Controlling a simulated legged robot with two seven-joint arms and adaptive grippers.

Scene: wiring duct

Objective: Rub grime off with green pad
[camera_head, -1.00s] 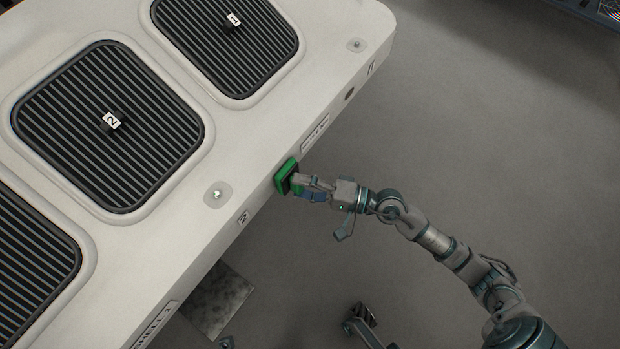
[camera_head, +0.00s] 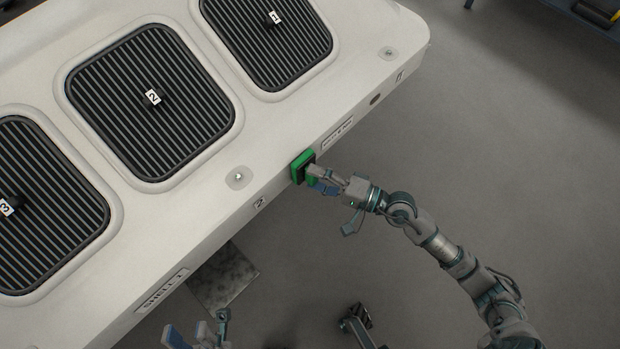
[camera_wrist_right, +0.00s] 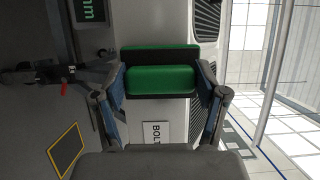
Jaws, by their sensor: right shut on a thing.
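The green pad (camera_head: 302,167) is at the side face of the long white housing (camera_head: 205,255), close to or touching it, beside a small label plate. My right gripper (camera_head: 318,176) is shut on the pad. In the right wrist view the pad (camera_wrist_right: 160,79) sits between the two fingers, with a dark part around its green block. I cannot make out any grime; the face behind the pad is hidden. My left gripper (camera_head: 198,336) shows at the bottom edge, its fingers apart and empty, below the housing's side.
The housing's top has several dark ribbed grilles (camera_head: 150,100) with numbered tags. A bolt (camera_head: 239,176) sits on the top near the edge. The grey floor (camera_head: 480,130) right of the housing is clear.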

